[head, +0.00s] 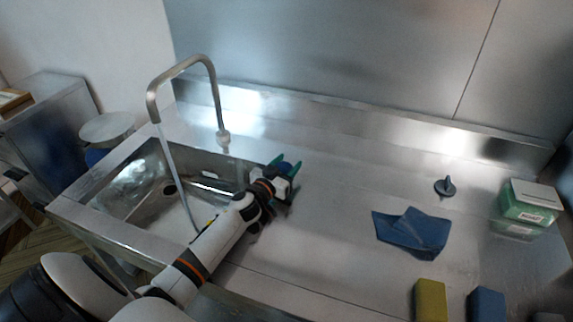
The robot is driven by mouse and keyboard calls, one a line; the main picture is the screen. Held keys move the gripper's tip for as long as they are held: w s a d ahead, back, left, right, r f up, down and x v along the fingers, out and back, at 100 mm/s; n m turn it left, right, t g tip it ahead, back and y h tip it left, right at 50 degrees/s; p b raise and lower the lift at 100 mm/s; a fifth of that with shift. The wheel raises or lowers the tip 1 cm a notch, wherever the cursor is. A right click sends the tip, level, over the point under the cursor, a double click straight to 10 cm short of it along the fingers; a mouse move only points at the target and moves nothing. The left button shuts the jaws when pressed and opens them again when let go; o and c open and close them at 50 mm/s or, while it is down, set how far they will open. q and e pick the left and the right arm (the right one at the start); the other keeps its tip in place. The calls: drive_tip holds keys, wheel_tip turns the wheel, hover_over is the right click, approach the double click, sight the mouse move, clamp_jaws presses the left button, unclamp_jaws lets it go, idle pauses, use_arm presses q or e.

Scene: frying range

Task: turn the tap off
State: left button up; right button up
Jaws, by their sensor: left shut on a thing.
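The tap (211,85) is a tall bent metal spout standing at the back edge of the sink (120,183). A thin stream of water (174,175) runs from its mouth down into the basin. My left gripper (284,166) has green fingertips and reaches over the counter just right of the sink. It is shut on a small blue knob (286,167), mostly hidden between the fingers. Whether the knob is joined to the tap cannot be seen. My right gripper is not in view.
A blue cloth (412,232) and a dark grey plug-like piece (445,186) lie on the steel counter to the right. A green soap box (530,202) stands at the far right. Yellow (430,299) and blue (487,304) blocks are near the front.

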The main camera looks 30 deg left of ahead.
use_arm(q)
drive_tip(key=m+h, duration=0.2)
drive_tip(key=h, duration=0.1)
drive_tip(key=shift+r+p, duration=0.1)
drive_tip(key=shift+p, duration=0.3)
drive_tip(key=m+h, duration=0.1)
drive_tip(key=h, duration=0.1)
drive_tip(key=shift+d+m+g+h, duration=0.15)
drive_tip(key=shift+m+g+h, duration=0.15)
drive_tip(key=shift+m+g, duration=0.1)
drive_tip(key=m+h+b, duration=0.1)
drive_tip(key=m+g+h+b, duration=0.1)
drive_tip(key=h, duration=0.1)
drive_tip(key=shift+s+d+f+h, duration=0.1)
drive_tip(key=shift+d+f+h, duration=0.1)
drive_tip(key=shift+h, duration=0.1)
drive_tip(key=shift+s+d+r+m+g+h+b, duration=0.1)
drive_tip(key=shift+d+m+g+h+b, duration=0.05)
drive_tip(key=shift+m+g+h+b, duration=0.55)
drive_tip(key=shift+d+m+g+h+b, duration=0.1)
drive_tip(key=shift+m+g+h+b, duration=0.5)
drive_tip(key=shift+h, duration=0.2)
drive_tip(key=o, duration=1)
drive_tip(key=shift+s, duration=0.1)
